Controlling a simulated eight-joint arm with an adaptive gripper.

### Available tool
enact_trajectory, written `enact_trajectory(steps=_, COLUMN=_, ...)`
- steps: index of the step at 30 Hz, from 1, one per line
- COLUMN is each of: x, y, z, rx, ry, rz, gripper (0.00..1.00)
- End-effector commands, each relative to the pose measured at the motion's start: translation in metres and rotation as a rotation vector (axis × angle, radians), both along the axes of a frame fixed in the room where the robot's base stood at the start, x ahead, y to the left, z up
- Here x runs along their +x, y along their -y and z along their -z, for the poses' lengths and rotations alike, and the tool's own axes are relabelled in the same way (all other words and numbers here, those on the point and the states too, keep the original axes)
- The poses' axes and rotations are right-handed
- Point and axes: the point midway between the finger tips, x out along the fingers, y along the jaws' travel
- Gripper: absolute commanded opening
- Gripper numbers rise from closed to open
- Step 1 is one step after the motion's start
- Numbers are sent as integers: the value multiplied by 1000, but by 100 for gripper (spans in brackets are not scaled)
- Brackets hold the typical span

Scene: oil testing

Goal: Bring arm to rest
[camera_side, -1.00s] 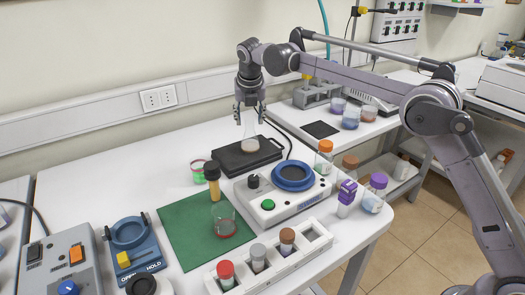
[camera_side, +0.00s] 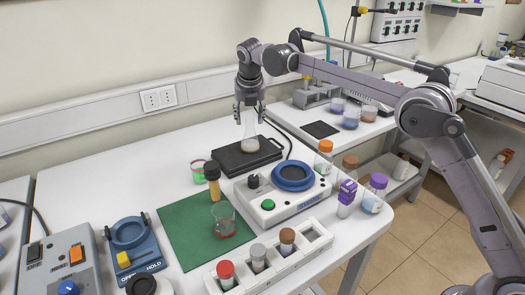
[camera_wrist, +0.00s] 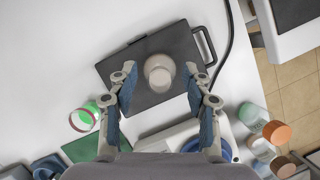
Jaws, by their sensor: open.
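My gripper (camera_side: 249,112) hangs pointing down over the black plate (camera_side: 232,160). In the wrist view my gripper (camera_wrist: 162,102) has its two blue-padded fingers spread wide apart. A clear conical flask (camera_side: 250,138) with pale contents stands upright on the black plate, right below my gripper. In the wrist view the flask (camera_wrist: 159,72) shows from above, past the fingertips, with nothing held between the fingers. In the side view the fingertips are close to the flask's neck; I cannot tell whether they touch it.
A stirrer with a blue round top (camera_side: 293,176) stands right of the plate. A white rack (camera_side: 314,246) with capped vials is in front. Several capped jars line the right edge. The table's left rear is clear.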

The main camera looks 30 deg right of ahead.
Motion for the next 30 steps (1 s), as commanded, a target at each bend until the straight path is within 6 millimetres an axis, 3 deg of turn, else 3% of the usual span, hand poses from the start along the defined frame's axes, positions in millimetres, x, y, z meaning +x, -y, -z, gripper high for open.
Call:
enact_trajectory(steps=3, x=0, y=0, z=13, rx=0, ry=0, rz=0, gripper=49)
enact_trajectory(steps=15, x=-25, y=-13, z=-51, rx=0, ry=0, rz=-1, gripper=49)
enact_trajectory(steps=26, x=-43, y=-21, z=-97, rx=0, ry=0, rz=-1, gripper=49)
enact_trajectory(steps=30, x=-35, y=-17, z=-77, rx=0, ry=0, rz=1, gripper=49)
